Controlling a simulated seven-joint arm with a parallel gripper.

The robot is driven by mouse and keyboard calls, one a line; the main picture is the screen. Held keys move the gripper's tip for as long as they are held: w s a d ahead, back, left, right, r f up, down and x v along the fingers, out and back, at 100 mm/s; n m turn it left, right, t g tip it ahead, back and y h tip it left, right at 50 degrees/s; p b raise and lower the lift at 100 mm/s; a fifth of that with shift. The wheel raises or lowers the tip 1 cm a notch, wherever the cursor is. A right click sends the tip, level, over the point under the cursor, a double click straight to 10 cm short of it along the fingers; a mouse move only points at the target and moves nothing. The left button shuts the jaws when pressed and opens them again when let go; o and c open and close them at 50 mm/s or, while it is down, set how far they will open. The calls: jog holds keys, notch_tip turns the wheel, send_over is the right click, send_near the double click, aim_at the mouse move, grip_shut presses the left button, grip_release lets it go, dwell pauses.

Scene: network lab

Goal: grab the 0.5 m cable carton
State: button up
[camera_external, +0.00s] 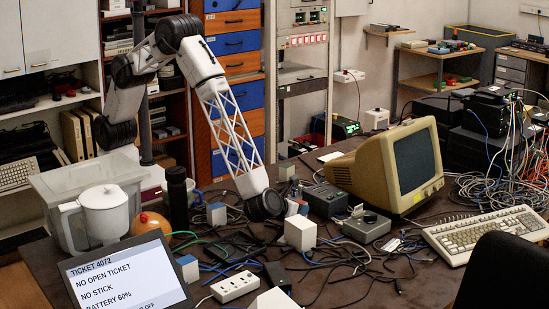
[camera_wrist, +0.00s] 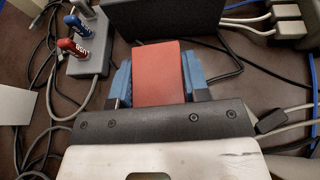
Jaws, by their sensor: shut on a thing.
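In the wrist view a salmon-red box-shaped carton (camera_wrist: 158,66) sits between the two blue fingers of my gripper (camera_wrist: 157,82). The fingers press on its left and right sides. No lettering shows on the face I see, so I cannot read a length on it. In the external view the end of my arm (camera_external: 264,205) is low over the middle of the cluttered table. The fingers and the red carton are hidden there. I cannot tell whether the carton touches the table.
Around my gripper lie loose cables, a white box (camera_external: 300,233), a grey device (camera_external: 362,227) and a power strip (camera_external: 235,287). A beige monitor (camera_external: 385,165) stands to the right. In the wrist view a dark box (camera_wrist: 170,18) is just beyond the carton, with a USB hub (camera_wrist: 92,62) to its left.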

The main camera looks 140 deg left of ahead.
jog(key=shift+r, duration=0.15)
jog(key=shift+r, duration=0.95)
jog(key=shift+s+d+r, duration=0.1)
jog(key=shift+s+r, duration=0.25)
jog(key=shift+r, duration=0.4)
jog(key=s+d, duration=0.2)
jog(key=s, duration=0.5)
jog(key=s+d+r, duration=0.1)
jog(key=s+d, duration=0.1)
jog(key=s, duration=0.5)
jog(key=shift+s+d, duration=0.3)
jog(key=shift+w+r, duration=0.1)
jog(key=shift+r, duration=0.05)
